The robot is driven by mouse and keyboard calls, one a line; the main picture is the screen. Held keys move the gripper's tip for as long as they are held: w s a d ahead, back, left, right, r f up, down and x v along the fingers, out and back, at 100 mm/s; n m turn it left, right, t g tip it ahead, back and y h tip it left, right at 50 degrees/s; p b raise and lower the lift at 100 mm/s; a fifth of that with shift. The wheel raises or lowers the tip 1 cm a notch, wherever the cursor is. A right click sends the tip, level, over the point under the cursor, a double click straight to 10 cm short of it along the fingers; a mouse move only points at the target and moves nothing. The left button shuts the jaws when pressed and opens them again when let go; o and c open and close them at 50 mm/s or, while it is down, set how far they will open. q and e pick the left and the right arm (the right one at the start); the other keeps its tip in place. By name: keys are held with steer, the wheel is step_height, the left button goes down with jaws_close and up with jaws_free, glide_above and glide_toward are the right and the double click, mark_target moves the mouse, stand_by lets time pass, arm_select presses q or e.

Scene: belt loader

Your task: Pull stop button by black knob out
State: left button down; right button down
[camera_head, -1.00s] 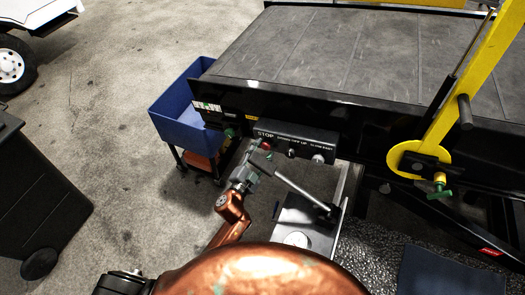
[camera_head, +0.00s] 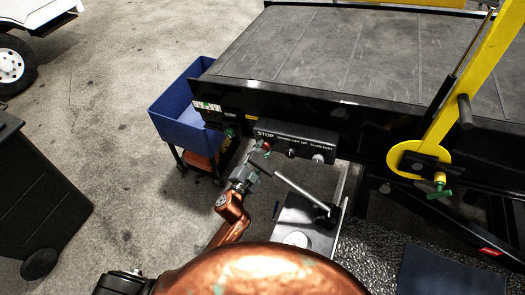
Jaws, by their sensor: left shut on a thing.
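The stop button (camera_head: 266,143) is a small red knob under the word STOP at the left end of the black control panel (camera_head: 297,139) on the belt loader's side. My left gripper (camera_head: 260,153) is at this button, its fingers shut on it; the fingers partly hide the button. A black knob (camera_head: 291,153) and a pale knob (camera_head: 318,158) sit to the right on the same panel. My right gripper is not in view.
A grey lever (camera_head: 300,192) on a metal box stands just right of my left gripper. A blue cart (camera_head: 178,117) stands at the left. A yellow post (camera_head: 468,80) rises at the right. A dark bin (camera_head: 38,200) stands far left, with open floor between.

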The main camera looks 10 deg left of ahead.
arm_select(q)
steer(key=shift+s, duration=0.1)
steer(key=shift+p+v, duration=0.3)
steer(key=shift+v, duration=0.5)
steer(key=shift+d+f, duration=0.1)
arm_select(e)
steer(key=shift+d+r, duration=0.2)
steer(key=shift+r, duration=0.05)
arm_select(q)
steer(key=c, duration=1.8)
jaws_free()
steer(key=shift+c, duration=0.2)
steer(key=o, duration=0.3)
steer(key=shift+s, duration=0.1)
steer(key=shift+o, duration=0.4)
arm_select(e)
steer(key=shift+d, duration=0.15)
